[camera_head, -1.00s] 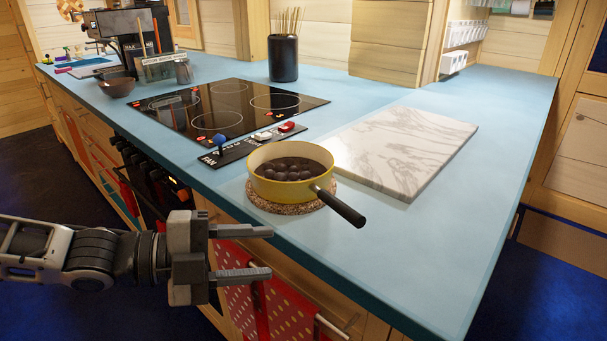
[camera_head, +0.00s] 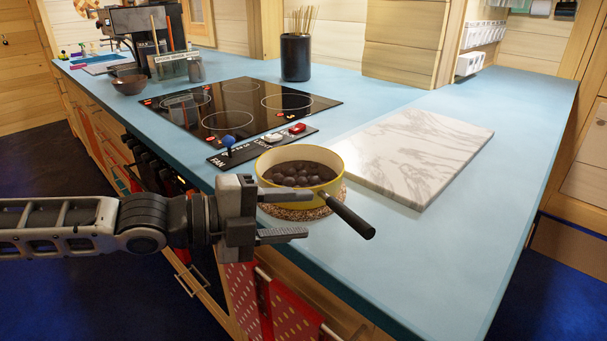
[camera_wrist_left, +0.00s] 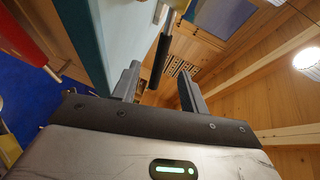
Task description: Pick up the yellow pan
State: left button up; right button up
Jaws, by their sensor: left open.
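The yellow pan (camera_head: 333,187) sits on a round cork trivet (camera_head: 300,213) near the counter's front edge. It holds several dark round pieces (camera_head: 298,173). Its black handle (camera_head: 345,214) points toward the lower right and sticks out from the pan. In the left wrist view, a dark bar that looks like the handle (camera_wrist_left: 162,60) shows beyond and between the open fingers (camera_wrist_left: 157,88). My right gripper is not in view.
A blue counter (camera_head: 420,255) carries a black cooktop (camera_head: 238,108), a control strip with a blue knob (camera_head: 228,141), and a white marble board (camera_head: 420,155) right of the pan. A black utensil holder (camera_head: 296,58) stands behind. The counter's front right is clear.

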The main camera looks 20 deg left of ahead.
aim_at(333, 207)
pick_arm(q)
jog(key=shift+x, duration=1.35)
jog(key=x, duration=0.4)
jog(key=shift+w+p, duration=0.35)
jog(key=shift+p, duration=0.05)
jog(key=shift+w+d+f, duration=0.1)
jog(key=shift+w+d, duration=0.1)
jog(key=shift+w, duration=0.05)
grip_shut()
